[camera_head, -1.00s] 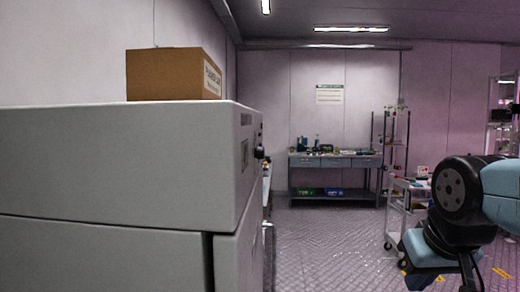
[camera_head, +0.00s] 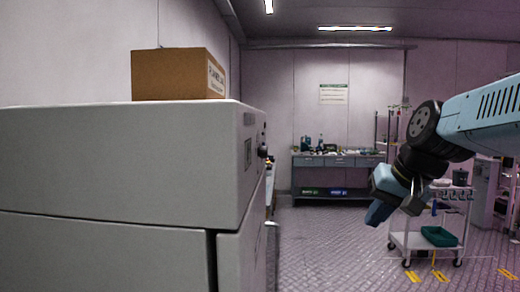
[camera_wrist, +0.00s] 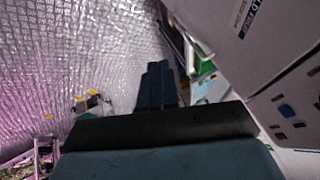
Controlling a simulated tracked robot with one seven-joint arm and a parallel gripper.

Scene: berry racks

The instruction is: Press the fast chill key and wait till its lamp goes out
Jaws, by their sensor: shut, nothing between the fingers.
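A large white cabinet (camera_head: 120,160) fills the left of the head view. Its front is seen edge-on, with a small dark display (camera_head: 248,154) and a dark knob (camera_head: 263,152). In the wrist view, a white face at the right bears a panel with several small dark blue and reddish keys or lamps (camera_wrist: 287,110). I cannot tell which is the fast chill key or whether its lamp is lit. My gripper (camera_head: 376,214) hangs to the right of the cabinet, clear of it. In the wrist view its fingers (camera_wrist: 157,82) are together and empty, left of the panel.
A cardboard box (camera_head: 170,75) sits on top of the cabinet. A grey workbench (camera_head: 338,172) stands by the back wall. The floor (camera_head: 325,245) between cabinet and trolley is clear.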

